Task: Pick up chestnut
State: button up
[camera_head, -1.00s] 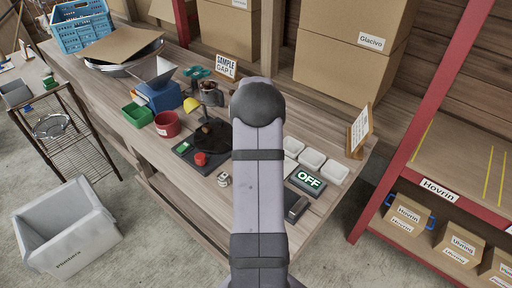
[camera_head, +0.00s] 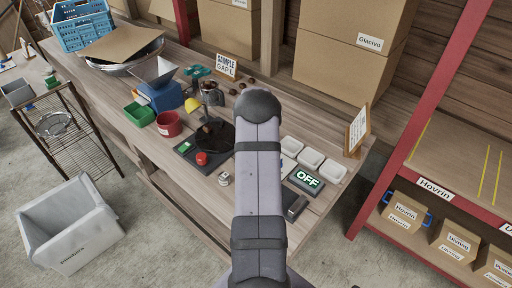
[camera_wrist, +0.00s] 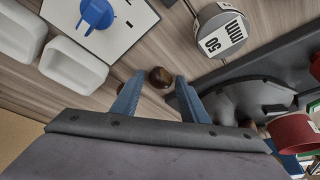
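A round brown chestnut (camera_wrist: 160,76) lies on the wooden table in the wrist view. My gripper (camera_wrist: 160,86) is open, with its two blue fingers spread to the left and right of the chestnut. The chestnut sits near the fingertips, with a gap visible on both sides. In the head view my arm hides the gripper and this chestnut. Several more brown chestnuts, one of them here (camera_head: 242,86), lie at the back of the table near the sample sign.
White dishes (camera_wrist: 72,66), a white plate with a blue knob (camera_wrist: 97,13) and a grey labelled cylinder (camera_wrist: 218,32) surround the spot. A dark round pan (camera_wrist: 250,98) and a red cup (camera_wrist: 293,134) are to the right. An OFF display (camera_head: 307,179) stands near the table's front.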

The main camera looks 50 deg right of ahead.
jog(key=c, duration=0.7)
notch_tip(320, 180, up, 10)
jog(key=b, duration=0.4)
jog(key=shift+n, duration=0.6)
jog(key=shift+w+a+r+b, duration=0.3)
jog(key=shift+w+a+r, duration=0.3)
jog(key=shift+w+a, duration=1.35)
jog(key=shift+w+a+r+b, duration=0.35)
jog(key=shift+w+a+r, duration=0.2)
jog(key=shift+w+a, duration=1.45)
jog(key=shift+w+a+r+b, duration=0.3)
jog(key=shift+w+a+r, duration=0.3)
jog(key=shift+w+a, duration=1.35)
